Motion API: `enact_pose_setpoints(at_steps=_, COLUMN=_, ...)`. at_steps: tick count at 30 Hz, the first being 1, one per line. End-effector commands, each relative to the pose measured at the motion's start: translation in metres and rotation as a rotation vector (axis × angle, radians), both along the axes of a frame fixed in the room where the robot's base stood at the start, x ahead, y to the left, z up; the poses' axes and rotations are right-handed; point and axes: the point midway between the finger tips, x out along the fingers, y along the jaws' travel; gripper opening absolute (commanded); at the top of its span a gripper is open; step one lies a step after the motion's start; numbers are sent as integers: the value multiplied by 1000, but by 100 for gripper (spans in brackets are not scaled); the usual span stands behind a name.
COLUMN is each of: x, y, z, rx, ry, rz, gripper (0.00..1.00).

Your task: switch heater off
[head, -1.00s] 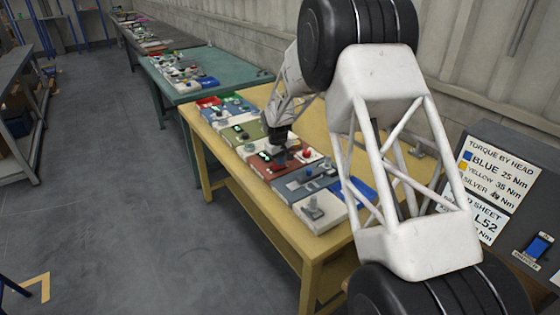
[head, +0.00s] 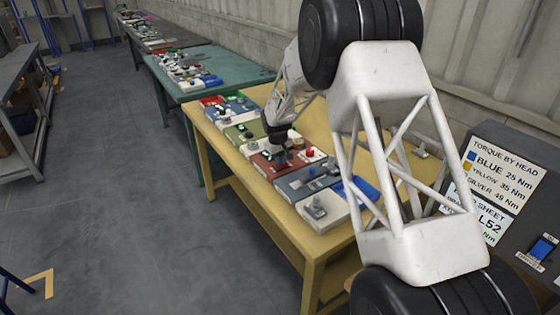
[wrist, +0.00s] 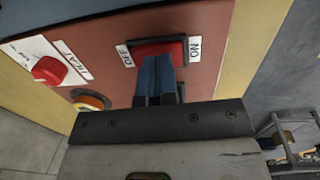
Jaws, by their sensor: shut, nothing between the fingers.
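In the wrist view a red rocker switch (wrist: 178,47) sits in a dark frame on a brown-red panel (wrist: 110,40). An OFF label (wrist: 125,56) is on its left and an ON label (wrist: 195,48) on its right. In the head view my gripper (head: 281,156) is over the red panel (head: 265,167).
A red knob (wrist: 48,69) on a white plate marked HEAT and an orange ring-shaped part (wrist: 90,100) lie left of my fingers. Other panels stand close on both sides along the yellow table (head: 240,185). A wall runs behind.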

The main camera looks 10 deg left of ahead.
Motion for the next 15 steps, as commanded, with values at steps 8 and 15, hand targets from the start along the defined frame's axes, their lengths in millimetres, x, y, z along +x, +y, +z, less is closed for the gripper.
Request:
enact_pose_setpoints(at_steps=8, x=-2, y=2, z=22, rx=1, ry=-3, rz=0, gripper=0)
enact_pose_setpoints(at_steps=15, x=-5, y=6, z=58, rx=1, ry=-3, rz=0, gripper=0)
